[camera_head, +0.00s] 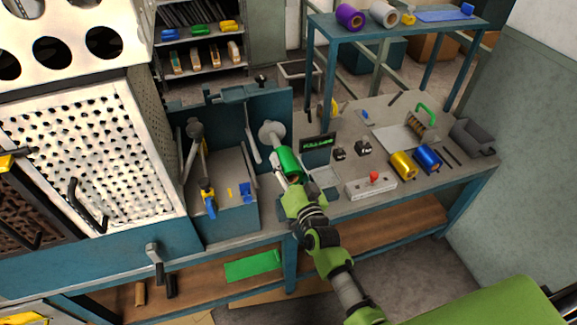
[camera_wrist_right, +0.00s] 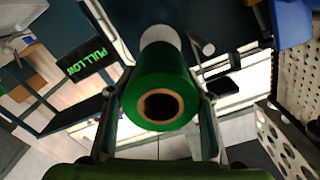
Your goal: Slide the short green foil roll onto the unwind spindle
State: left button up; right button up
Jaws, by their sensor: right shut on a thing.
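The short green foil roll (camera_head: 289,163) is held in my right gripper (camera_head: 291,180), beside the blue machine panel. In the right wrist view the roll (camera_wrist_right: 160,95) sits between the two fingers (camera_wrist_right: 160,118), its brown core ring facing the camera and its hole dark. The unwind spindle (camera_head: 277,144), with a pale round flange (camera_head: 269,130), points toward the roll's far end. The wrist view shows a pale round part (camera_wrist_right: 161,38) just behind the roll, roughly in line with it. I cannot tell whether the spindle tip is inside the core. My left gripper is not in view.
A small display (camera_head: 317,142) with green text stands close to the right of the roll. A control box with a red button (camera_head: 372,179) and gold (camera_head: 403,165) and blue (camera_head: 427,158) rolls lie further right on the bench. Purple (camera_head: 349,17) and silver rolls are on the upper shelf.

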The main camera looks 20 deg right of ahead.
aim_at(291, 179)
jog(key=shift+w+a+r+b, duration=0.1)
jog(key=shift+w+b, duration=0.5)
jog(key=shift+w, duration=0.9)
jog(key=shift+w+b, duration=1.45)
jog(key=shift+w, duration=1.35)
jog(key=o, duration=1.5)
jog(key=shift+c, duration=0.2)
jog(key=shift+a, duration=0.1)
jog(key=shift+s+f, duration=0.15)
jog(key=shift+f, duration=0.05)
jog(key=s, duration=1.2)
jog(key=shift+d+r, duration=0.15)
jog(key=shift+d, duration=0.05)
